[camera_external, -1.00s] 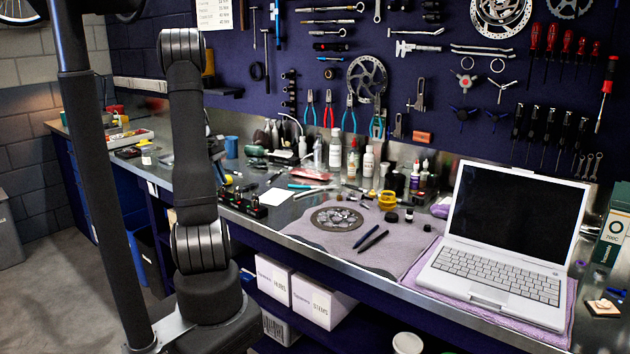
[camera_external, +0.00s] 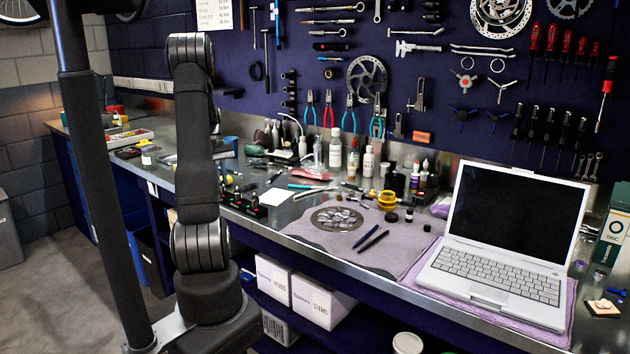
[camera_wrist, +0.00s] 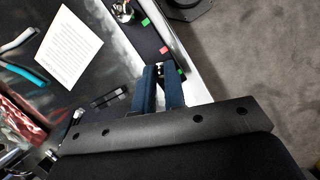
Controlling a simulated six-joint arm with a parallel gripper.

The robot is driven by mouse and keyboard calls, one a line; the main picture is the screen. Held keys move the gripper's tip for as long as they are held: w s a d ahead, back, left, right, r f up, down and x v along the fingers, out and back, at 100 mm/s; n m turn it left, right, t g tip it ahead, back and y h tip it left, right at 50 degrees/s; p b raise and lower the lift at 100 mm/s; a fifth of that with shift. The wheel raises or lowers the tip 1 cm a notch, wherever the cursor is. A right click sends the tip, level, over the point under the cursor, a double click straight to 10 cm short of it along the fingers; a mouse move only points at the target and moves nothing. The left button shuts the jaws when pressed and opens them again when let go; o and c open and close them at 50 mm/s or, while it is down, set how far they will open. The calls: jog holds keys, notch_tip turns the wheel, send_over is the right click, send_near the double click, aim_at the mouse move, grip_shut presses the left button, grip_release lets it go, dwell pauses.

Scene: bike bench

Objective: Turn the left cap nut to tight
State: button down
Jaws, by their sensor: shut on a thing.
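My gripper (camera_wrist: 160,76) has blue fingers and shows in the wrist view, closed around a small metal piece at the tips, the left cap nut (camera_wrist: 158,70). The fingers cover most of the nut, so how far it is turned cannot be seen. It sits at the near end of a black strip (camera_wrist: 138,40) with red and green marks. A green mark lies just right of the fingertips. Another metal fitting (camera_wrist: 127,11) stands at the strip's far end. In the external view the strip (camera_external: 243,205) lies right of my arm; my gripper cannot be made out there.
A white paper (camera_wrist: 68,45) and a teal-handled tool (camera_wrist: 25,75) lie left of the strip. The bench edge and grey floor (camera_wrist: 260,50) are to the right. A laptop (camera_external: 500,255) stands far right on the bench.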

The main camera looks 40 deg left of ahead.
dwell(0.4)
jog(key=c, duration=1.5)
grip_release()
jog(key=shift+r, duration=0.1)
jog(key=v, duration=1.7)
jog(key=shift+a+r, duration=0.1)
jog(key=shift+r, duration=0.05)
jog(key=x, duration=1.7)
jog(key=shift+f, duration=0.25)
